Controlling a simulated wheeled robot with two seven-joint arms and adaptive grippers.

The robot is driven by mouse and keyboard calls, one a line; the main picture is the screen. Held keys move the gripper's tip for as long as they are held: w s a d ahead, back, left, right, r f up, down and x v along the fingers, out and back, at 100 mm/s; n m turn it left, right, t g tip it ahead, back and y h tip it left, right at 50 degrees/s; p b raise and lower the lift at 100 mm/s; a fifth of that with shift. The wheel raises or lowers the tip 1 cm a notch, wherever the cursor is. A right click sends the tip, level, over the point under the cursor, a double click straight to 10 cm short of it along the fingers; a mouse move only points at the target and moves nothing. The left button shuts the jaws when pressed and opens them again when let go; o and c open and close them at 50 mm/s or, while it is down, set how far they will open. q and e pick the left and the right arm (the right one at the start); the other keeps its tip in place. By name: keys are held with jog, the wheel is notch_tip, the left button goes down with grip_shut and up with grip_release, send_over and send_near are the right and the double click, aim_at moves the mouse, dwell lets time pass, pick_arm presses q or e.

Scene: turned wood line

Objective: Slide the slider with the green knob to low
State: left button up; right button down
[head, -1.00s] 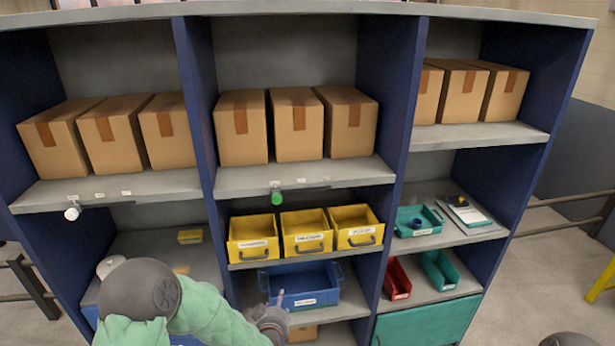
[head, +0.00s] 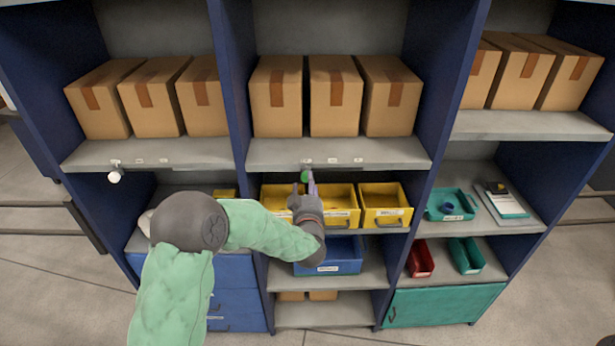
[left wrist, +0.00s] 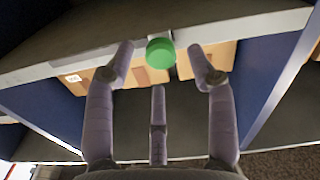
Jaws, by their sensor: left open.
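The green knob (head: 306,176) hangs at the front edge of the middle shelf (head: 270,155), below small white labels (head: 333,161). It is at the leftmost of these labels; their text is too small to read. In the left wrist view the green knob (left wrist: 160,52) sits between the spread fingertips, with no visible contact. My left gripper (head: 304,186) is open, reaching up from below at the knob. It also shows in the left wrist view (left wrist: 163,65). My right gripper is not in view.
A white knob (head: 115,176) hangs under the left shelf's edge. Cardboard boxes (head: 335,95) stand on the middle shelf. Yellow bins (head: 385,205) and a blue bin (head: 345,258) sit below, close behind my left arm. The floor in front is clear.

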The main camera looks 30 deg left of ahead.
aim_at(306, 179)
pick_arm(q)
jog(key=shift+x, duration=2.05)
